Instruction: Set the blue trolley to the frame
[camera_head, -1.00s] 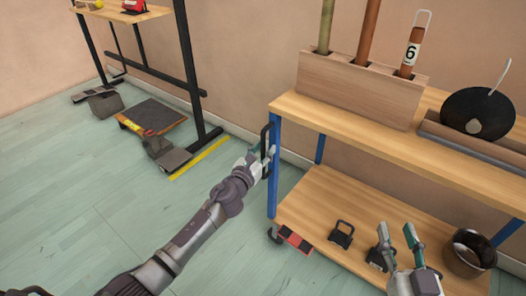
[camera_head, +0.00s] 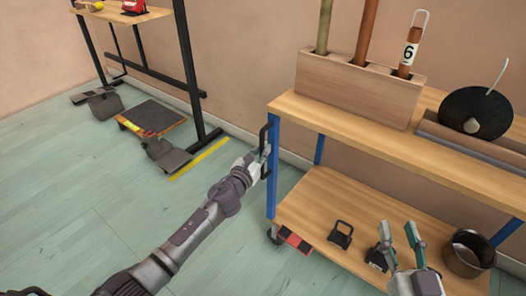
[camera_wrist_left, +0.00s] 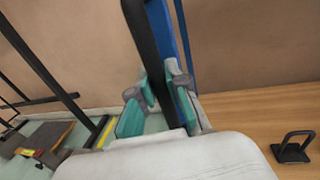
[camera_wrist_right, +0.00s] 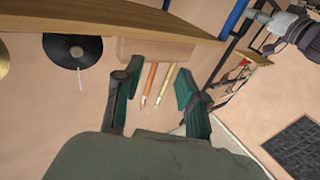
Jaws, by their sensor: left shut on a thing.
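The blue trolley (camera_head: 272,180) has blue legs, a wooden top, a lower wooden shelf and a dark caster. It stands right of centre in the head view. The black frame (camera_head: 186,75), with a wooden top, stands at upper left, with a floor gap between the two. My left gripper (camera_head: 262,160) is shut on the black upright handle (camera_head: 265,140) at the trolley's left end; the handle also passes between its fingers in the left wrist view (camera_wrist_left: 150,60). My right gripper (camera_head: 400,238) is open and empty, in front of the lower shelf.
A yellow strip (camera_head: 199,159) lies on the floor between frame and trolley. Pedals (camera_head: 166,155) and a dark-topped board (camera_head: 152,117) lie by the frame. The trolley carries a tube block (camera_head: 350,90), a black disc (camera_head: 462,108) and a pot (camera_head: 467,255). Open floor lies at left.

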